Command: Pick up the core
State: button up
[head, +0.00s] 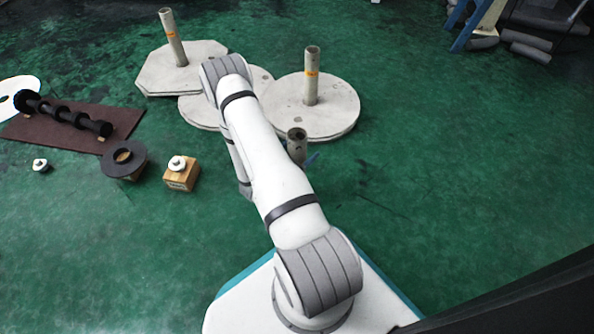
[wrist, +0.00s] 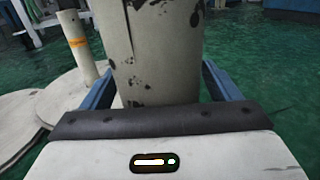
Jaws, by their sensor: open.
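The core, a grey upright tube with dark blotches (wrist: 150,50), stands large in the wrist view, between the two blue fingers of my gripper (wrist: 160,85). The gripper is open, with a finger on either side of the tube and a visible gap at least on the right. The tube's lower end is hidden behind the gripper body, and its top is out of the wrist view. In the head view the tube's open top (head: 297,134) shows just right of my arm. The arm hides most of the gripper there; a bit of blue finger shows beside the tube.
Round and angular pale plates (head: 330,122) lie behind, with upright taped posts (head: 311,75) (head: 172,38). At left are a dark ringed shaft (head: 62,113) on a brown board (head: 25,130), a black ring (head: 124,158) and a wooden block (head: 181,179).

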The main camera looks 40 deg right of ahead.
jog(key=c, duration=1.7)
